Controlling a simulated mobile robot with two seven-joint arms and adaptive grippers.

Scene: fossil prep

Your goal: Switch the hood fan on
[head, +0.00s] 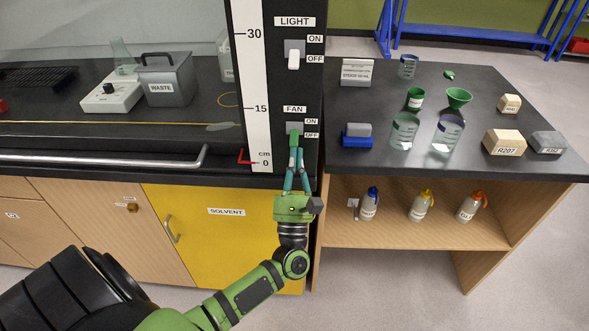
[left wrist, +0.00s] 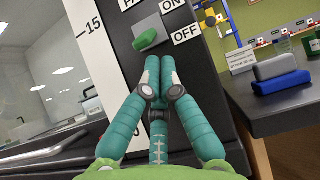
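The fan switch (head: 294,139) is a green lever on a grey plate, under the FAN label on the dark hood post. Its lever sits low on the plate, toward the OFF label; it also shows in the left wrist view (left wrist: 149,40). My left gripper (head: 295,156) is just below the lever, pointing up at it. In the left wrist view its teal fingertips (left wrist: 160,62) are together with nothing between them. I cannot tell whether they touch the lever. My right gripper is not in view.
The light switch (head: 293,59), with a white lever near OFF, is higher on the post. A white scale (head: 252,85) runs beside both switches. A bench (head: 390,165) with beakers and blocks stands to the right. A metal rail (head: 100,161) crosses the hood front at left.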

